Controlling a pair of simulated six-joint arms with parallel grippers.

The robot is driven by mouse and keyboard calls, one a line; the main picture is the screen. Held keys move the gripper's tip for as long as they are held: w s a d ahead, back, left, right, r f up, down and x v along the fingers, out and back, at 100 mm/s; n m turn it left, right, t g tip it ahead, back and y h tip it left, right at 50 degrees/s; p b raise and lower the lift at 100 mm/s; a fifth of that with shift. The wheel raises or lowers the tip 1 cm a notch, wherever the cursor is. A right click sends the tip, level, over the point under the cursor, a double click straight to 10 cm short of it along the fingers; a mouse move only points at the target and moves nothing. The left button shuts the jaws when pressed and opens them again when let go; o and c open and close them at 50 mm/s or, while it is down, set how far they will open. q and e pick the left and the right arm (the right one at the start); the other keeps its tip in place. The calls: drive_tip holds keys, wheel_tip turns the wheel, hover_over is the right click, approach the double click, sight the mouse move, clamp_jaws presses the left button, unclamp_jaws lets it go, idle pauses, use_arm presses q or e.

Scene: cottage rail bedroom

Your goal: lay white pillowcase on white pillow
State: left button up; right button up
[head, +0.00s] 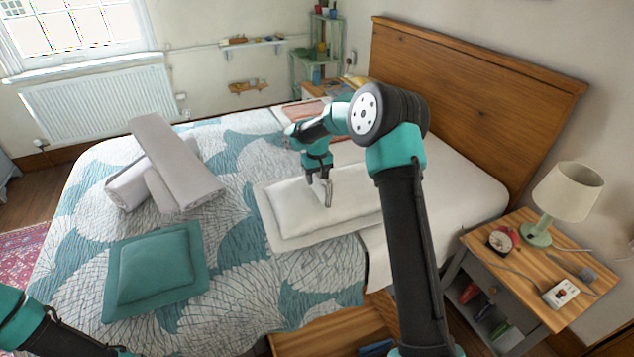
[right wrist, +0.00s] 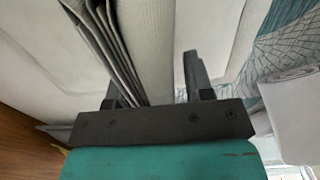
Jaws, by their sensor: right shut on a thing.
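The white pillow (head: 296,208) lies on the bed, a puffed middle with a flat pale border around it. My right gripper (head: 325,190) is over its right part, pointing down. In the right wrist view its fingers (right wrist: 156,85) are on either side of pale, layered cloth (right wrist: 148,45), which I take to be the white pillowcase. The cloth's folded edges fan out beside the left finger. In the head view the held cloth is hard to tell from the pillow, and I cannot tell whether it touches it. Of my left arm only a part shows at the bottom left; its gripper is out of view.
A teal cushion (head: 155,265) and pale rolled or folded cloths (head: 178,165) lie on the patterned quilt (head: 75,215). The wooden headboard (head: 480,95) stands behind the bed. A nightstand (head: 540,250) with a lamp (head: 568,190) stands at the right.

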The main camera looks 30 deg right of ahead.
drive_tip(key=shift+f, duration=1.1)
drive_tip(key=shift+f, duration=0.6)
drive_tip(key=o, duration=1.1)
drive_tip(key=shift+c, duration=0.2)
drive_tip(key=shift+r, duration=0.1)
wheel_tip(320, 180, up, 13)
